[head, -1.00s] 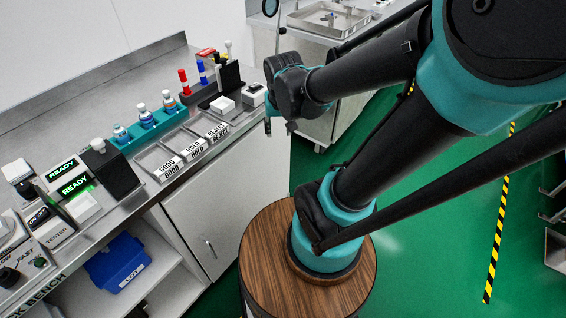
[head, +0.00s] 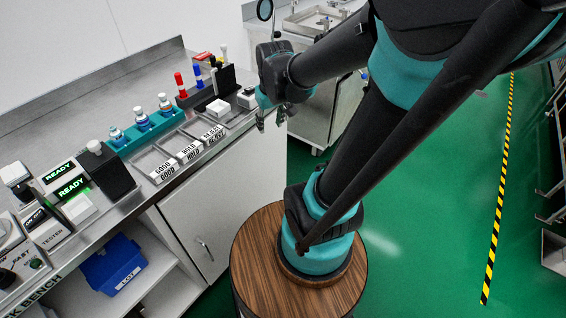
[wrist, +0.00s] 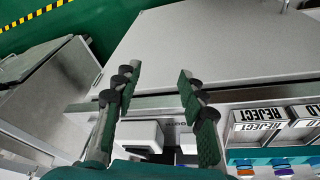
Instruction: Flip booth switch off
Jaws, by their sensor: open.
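My gripper (head: 270,118) is open and empty, in front of the bench's right end in the head view. In the wrist view its two fingers (wrist: 159,75) stand apart with bare grey bench front between and beyond them. A small white box with a dark face (head: 247,97) sits at the bench's right end, near my gripper and apart from it. Another white box (head: 218,108) stands beside it before a black panel (head: 228,80). I cannot tell which carries the booth switch. In the wrist view a white box (wrist: 140,134) lies below the fingertips, partly hidden by a finger; its switch position is not readable.
The steel bench (head: 85,95) holds GOOD, HOLD and REJECT trays (head: 188,152), a teal rack of small bottles (head: 142,125) and red and blue posts. A tester with lit READY displays (head: 72,187) stands at left. A sink unit (head: 318,20) is behind.

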